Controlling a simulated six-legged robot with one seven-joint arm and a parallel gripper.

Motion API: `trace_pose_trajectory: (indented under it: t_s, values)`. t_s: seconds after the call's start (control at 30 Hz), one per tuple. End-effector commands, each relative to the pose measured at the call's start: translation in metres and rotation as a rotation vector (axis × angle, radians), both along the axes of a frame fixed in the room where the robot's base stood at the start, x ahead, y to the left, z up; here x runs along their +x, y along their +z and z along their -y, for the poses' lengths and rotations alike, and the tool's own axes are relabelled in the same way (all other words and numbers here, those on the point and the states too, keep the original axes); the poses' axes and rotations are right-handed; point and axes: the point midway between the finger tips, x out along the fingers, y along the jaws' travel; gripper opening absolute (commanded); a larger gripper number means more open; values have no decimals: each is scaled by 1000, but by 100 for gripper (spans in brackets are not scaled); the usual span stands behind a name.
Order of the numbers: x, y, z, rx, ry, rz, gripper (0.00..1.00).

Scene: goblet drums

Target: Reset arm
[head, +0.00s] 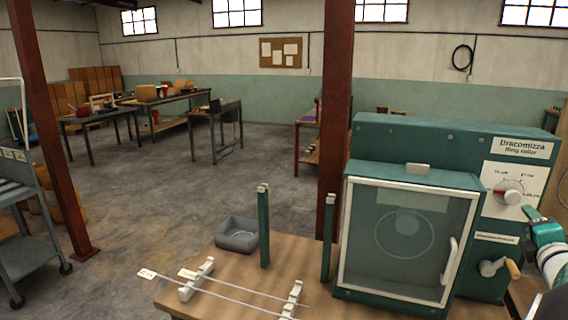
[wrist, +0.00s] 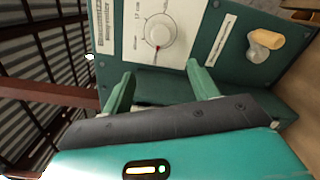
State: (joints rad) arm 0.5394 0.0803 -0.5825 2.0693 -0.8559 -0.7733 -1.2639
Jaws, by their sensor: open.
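My gripper shows in the wrist view (wrist: 160,82), its two green fingers apart with nothing between them. It faces the front panel of the green ring roller (wrist: 228,50). A white dial knob (wrist: 160,32) with a red mark lies just beyond the fingers, and I see no contact. In the head view the ring roller (head: 450,135) stands at the right of the bench, its glazed door closed. The dial (head: 510,192) and a crank handle (head: 497,267) are on its right panel. Part of my arm shows at the right edge; the fingertips are not clear there.
The wooden bench (head: 215,300) holds a grey bin (head: 237,234), two green posts (head: 263,225) and thin rods on pale supports (head: 197,279). A red-brown column (head: 335,100) rises behind the bench. A grey cart (head: 30,215) stands at left. The floor between is open.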

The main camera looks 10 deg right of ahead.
Motion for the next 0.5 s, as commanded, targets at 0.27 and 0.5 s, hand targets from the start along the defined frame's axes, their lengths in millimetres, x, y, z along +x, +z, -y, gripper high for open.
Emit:
trace_pose_trajectory:
  t_s: [0.27,0.5]
  values:
    - [42,0,-122,643,-105,181,60]
    - [30,-33,-276,1239,-242,161,60]
